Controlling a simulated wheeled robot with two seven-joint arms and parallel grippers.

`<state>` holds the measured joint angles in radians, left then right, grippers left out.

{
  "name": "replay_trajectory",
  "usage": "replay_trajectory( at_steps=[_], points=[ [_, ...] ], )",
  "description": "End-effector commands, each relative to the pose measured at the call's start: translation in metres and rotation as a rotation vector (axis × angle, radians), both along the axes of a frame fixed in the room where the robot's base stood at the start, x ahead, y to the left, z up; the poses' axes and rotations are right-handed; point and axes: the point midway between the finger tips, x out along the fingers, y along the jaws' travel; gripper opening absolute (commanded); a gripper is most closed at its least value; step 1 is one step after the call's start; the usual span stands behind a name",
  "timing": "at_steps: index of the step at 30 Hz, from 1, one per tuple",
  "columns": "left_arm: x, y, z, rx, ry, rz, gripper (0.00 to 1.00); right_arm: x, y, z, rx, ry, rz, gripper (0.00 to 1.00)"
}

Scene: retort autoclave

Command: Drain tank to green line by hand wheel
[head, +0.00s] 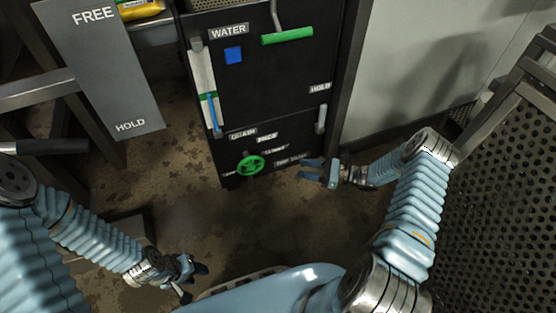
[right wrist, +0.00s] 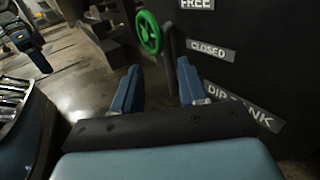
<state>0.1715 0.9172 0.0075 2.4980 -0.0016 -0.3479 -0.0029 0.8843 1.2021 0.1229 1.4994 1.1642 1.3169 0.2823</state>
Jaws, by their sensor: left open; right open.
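The green hand wheel (head: 250,165) sits low on the black panel, below the DRAIN label (head: 243,133). It also shows in the right wrist view (right wrist: 149,32), ahead of the fingers. The level gauge (head: 202,75) is a pale upright strip at the panel's left edge. A green line (head: 208,96) crosses it and a blue column (head: 213,115) shows below that line; the exact level is too small to tell. My right gripper (head: 312,169) is open and empty, right of the wheel and apart from it. My left gripper (head: 194,280) is open and empty, low and left.
A green-handled lever (head: 287,36) and a blue square (head: 233,55) are higher on the panel. A small grey handle (head: 321,119) is under HOLD. A grey FREE/HOLD plate (head: 105,70) stands left. Perforated metal (head: 500,190) is at right. Floor before the panel is clear.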

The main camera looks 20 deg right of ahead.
Motion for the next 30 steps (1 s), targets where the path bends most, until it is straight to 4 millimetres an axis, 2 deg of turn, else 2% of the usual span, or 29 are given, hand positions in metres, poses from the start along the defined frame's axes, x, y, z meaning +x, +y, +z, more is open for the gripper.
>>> replay_trajectory(
  at_steps=[12,16,21,30],
  points=[
    [0.000,0.000,-0.001,0.000,0.001,0.000,0.44,0.046,0.078,0.000,-0.002,0.000,0.008,0.42],
    [0.000,0.000,-0.002,0.000,0.001,0.000,0.44,0.058,0.098,0.000,-0.003,-0.001,0.008,0.42],
    [0.000,0.000,-0.003,-0.001,0.001,0.000,0.44,0.066,0.111,0.000,-0.003,0.001,0.007,0.42],
    [0.000,0.000,-0.003,-0.001,0.001,0.000,0.44,0.068,0.113,0.000,-0.004,0.001,0.006,0.42]
  ],
)
